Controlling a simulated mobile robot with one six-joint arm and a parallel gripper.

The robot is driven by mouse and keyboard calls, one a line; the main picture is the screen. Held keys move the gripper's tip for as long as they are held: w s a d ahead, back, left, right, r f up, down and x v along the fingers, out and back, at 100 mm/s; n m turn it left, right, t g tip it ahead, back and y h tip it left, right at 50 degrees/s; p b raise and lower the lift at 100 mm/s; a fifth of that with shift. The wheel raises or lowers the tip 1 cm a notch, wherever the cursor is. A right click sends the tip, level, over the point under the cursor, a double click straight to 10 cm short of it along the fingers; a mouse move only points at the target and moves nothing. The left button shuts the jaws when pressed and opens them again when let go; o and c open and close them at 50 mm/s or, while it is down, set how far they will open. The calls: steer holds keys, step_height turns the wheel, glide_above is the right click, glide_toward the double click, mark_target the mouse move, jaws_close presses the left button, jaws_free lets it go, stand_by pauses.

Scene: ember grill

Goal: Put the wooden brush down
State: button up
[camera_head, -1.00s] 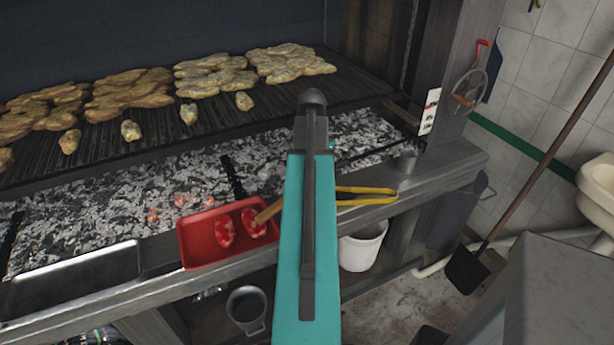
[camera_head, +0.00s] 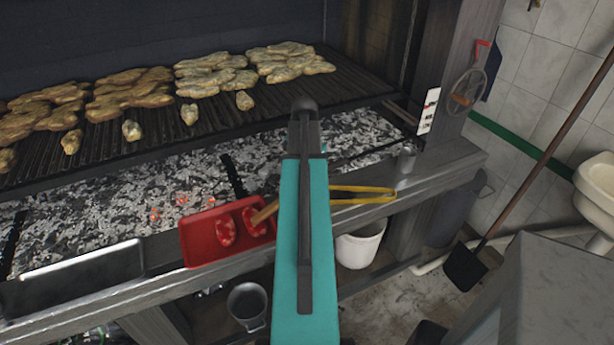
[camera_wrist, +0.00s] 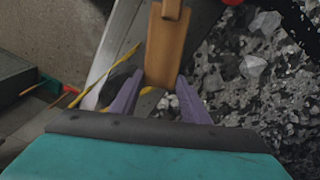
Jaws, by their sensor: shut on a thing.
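My gripper (camera_wrist: 158,98) shows in the wrist view as two purple fingers, one on each side of the wooden brush (camera_wrist: 165,50). It is shut on the brush, whose narrower part points toward the top of that view. In the head view my teal arm hides the gripper. A brown wooden piece (camera_head: 264,214), which looks like part of the brush, sticks out left of the arm over the red tray (camera_head: 192,247). The brush's far end is out of the wrist view.
The red tray, holding reddish meat pieces (camera_head: 226,231), sits on the grill's front ledge (camera_head: 440,165). Hot coals (camera_head: 110,205) lie behind the ledge. A white bucket (camera_head: 360,246) stands below.

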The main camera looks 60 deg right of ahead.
steer(key=shift+f, duration=0.6)
steer(key=o, duration=1.4)
steer(key=shift+r, duration=0.2)
steer(key=shift+w+a+r+b, duration=0.1)
steer(key=shift+r+b, duration=0.45)
steer(key=shift+r, duration=2.45)
steer(key=shift+a+r+b, duration=0.1)
steer(key=shift+r+b, duration=0.45)
steer(key=shift+r, duration=2.4)
